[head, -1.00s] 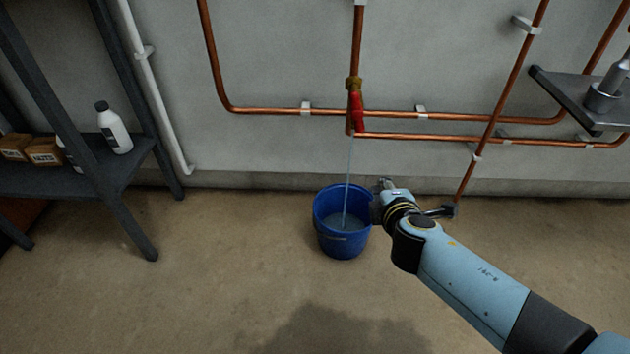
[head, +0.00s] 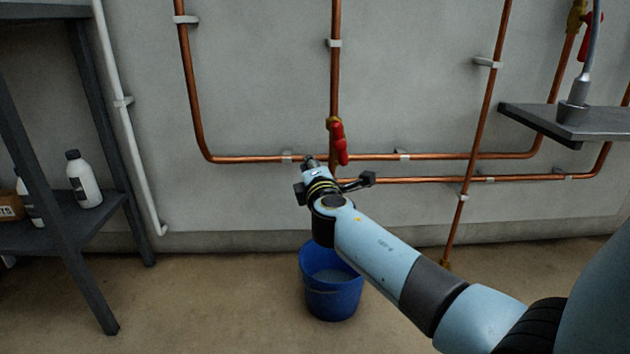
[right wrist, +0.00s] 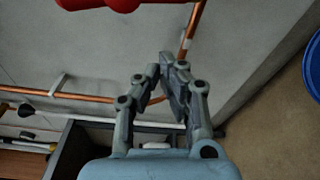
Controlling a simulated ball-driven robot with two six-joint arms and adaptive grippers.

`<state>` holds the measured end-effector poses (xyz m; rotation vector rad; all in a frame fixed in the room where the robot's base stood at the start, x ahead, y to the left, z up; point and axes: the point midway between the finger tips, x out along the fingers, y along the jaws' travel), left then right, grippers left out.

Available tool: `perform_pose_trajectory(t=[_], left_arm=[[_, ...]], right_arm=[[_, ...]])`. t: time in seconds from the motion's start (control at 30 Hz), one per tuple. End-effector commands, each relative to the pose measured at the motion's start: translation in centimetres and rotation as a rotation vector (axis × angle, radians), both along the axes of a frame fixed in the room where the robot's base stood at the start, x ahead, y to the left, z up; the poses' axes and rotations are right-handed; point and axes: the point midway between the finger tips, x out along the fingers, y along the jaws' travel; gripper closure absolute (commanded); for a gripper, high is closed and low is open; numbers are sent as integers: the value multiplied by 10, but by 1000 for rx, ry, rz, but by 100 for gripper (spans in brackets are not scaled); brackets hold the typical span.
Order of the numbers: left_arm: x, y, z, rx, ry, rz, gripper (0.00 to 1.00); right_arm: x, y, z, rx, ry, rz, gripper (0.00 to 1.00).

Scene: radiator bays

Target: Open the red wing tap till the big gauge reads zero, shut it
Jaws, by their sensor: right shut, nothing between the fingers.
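A red-handled tap (head: 340,143) sits on the vertical copper pipe at the middle of the wall, its handle pointing down and slightly tilted. Part of a red handle (right wrist: 120,4) shows at the top of the right wrist view. My right gripper (head: 310,162) is shut and empty, just left of and below the tap, apart from the handle. Its fingers (right wrist: 163,75) also show in the right wrist view. The blue bucket (head: 333,300) stands on the floor below with water in it. My arm hides the space under the tap, so I cannot tell whether water runs. No gauge is in view.
A second red-handled valve (head: 588,38) is at the upper right, above a grey wall shelf (head: 555,120). Copper pipes (head: 250,159) run along the wall. A dark rack (head: 62,215) with a white bottle (head: 83,180) stands at left.

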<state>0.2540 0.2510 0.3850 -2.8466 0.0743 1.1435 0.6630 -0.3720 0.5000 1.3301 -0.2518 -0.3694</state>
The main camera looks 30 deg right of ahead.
Motion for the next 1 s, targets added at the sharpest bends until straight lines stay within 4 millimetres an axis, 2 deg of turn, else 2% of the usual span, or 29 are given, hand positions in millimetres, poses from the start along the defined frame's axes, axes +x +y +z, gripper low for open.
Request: perform_pose_trajectory(t=[0.03, 0.1, 0.2, 0.4, 1.0], left_arm=[[-3, 0, -6, -1, -18, -2, 100], [-3, -1, -6, -1, -47, -4, 100], [1, 0, 1, 0, -18, -1, 100], [1, 0, 2, 1, 13, 1, 100], [-2, 0, 1, 1, 38, 3, 100]], right_arm=[[10, -5, -3, -2, 1, 0, 100], [19, -11, -3, -3, 3, 0, 100], [4, -23, 5, -4, 2, 0, 100], [-8, -34, 8, -2, 1, 1, 100], [-10, -37, 7, -22, 15, 1, 100]])
